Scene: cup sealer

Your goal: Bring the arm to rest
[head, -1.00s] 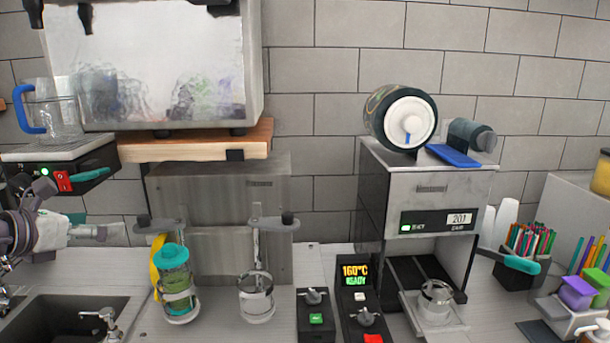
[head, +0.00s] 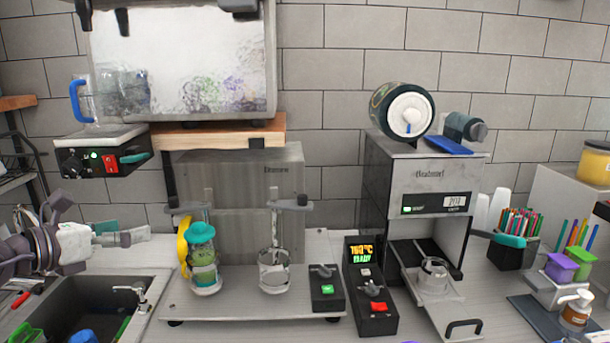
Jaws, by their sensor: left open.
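My left gripper (head: 128,235) reaches in from the left, above the back edge of the sink. Its jaws are open and I see nothing held between them. The cup sealer (head: 420,185) stands right of centre, with a film roll on top. A clear cup (head: 434,275) sits in its pulled-out tray (head: 447,300). My right gripper is not in view.
The sink (head: 75,310) lies below my left gripper. A shaker stand holds a teal-lidded green bottle (head: 203,262) and a clear glass (head: 275,272). A straw holder (head: 515,248) is at the right.

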